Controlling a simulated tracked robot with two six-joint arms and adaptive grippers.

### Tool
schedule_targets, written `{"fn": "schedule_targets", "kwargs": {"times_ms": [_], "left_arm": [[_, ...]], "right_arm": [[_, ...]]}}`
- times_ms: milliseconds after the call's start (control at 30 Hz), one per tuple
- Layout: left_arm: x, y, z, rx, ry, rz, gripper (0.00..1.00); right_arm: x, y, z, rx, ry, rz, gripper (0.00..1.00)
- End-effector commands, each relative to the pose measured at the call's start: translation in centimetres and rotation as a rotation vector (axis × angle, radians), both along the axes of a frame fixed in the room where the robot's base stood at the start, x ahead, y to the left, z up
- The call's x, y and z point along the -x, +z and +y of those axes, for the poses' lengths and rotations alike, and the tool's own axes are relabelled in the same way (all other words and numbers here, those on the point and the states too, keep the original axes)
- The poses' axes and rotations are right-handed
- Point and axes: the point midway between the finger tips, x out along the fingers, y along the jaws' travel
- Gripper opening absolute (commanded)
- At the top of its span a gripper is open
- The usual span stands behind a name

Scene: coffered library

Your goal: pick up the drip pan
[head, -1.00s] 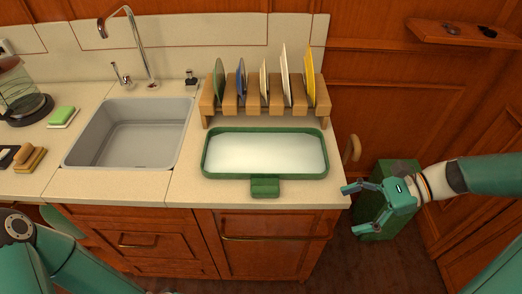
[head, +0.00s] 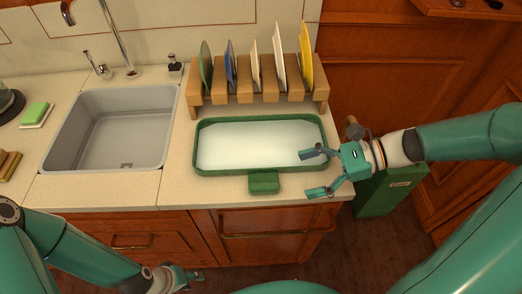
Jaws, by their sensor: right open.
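The drip pan (head: 245,146) is a green-rimmed rectangular tray with a pale, whitish inside and a green tab at its front edge. It lies flat on the counter in front of the plate rack. My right gripper (head: 312,172) is open at the pan's right end, with one finger over the pan and the other in front of its right corner. I cannot tell whether it touches the rim. My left gripper (head: 192,281) is low, in front of the cabinets below the counter, apart from the pan; its fingers are small and unclear.
A wooden plate rack (head: 258,95) with several upright plates stands right behind the pan. A grey sink (head: 115,130) is to the left. A green soap bar (head: 36,112) lies at far left. A green bin (head: 388,192) stands on the floor at right.

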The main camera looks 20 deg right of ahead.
Motion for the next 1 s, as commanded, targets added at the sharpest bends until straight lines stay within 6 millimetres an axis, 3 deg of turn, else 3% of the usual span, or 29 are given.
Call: {"fn": "schedule_targets", "kwargs": {"times_ms": [100,367,633,933,1000], "left_arm": [[0.0,-0.1,0.0,0.000,0.000,0.000,0.40],[0.0,0.1,0.0,0.000,0.000,0.000,0.40],[0.0,0.2,0.0,0.000,0.000,0.000,0.40],[0.0,0.2,0.0,0.000,0.000,0.000,0.40],[0.0,0.2,0.0,0.000,0.000,0.000,0.40]], "right_arm": [[-0.4,-0.6,1.4,-0.001,0.004,-0.001,0.88],[-1.0,-1.2,2.8,0.000,0.004,0.001,0.88],[-2.4,-2.5,6.0,0.000,0.004,0.001,0.88],[-2.6,-2.7,6.4,0.001,0.001,0.000,0.88],[-2.6,-2.7,6.4,0.001,0.001,0.000,0.78]]}}
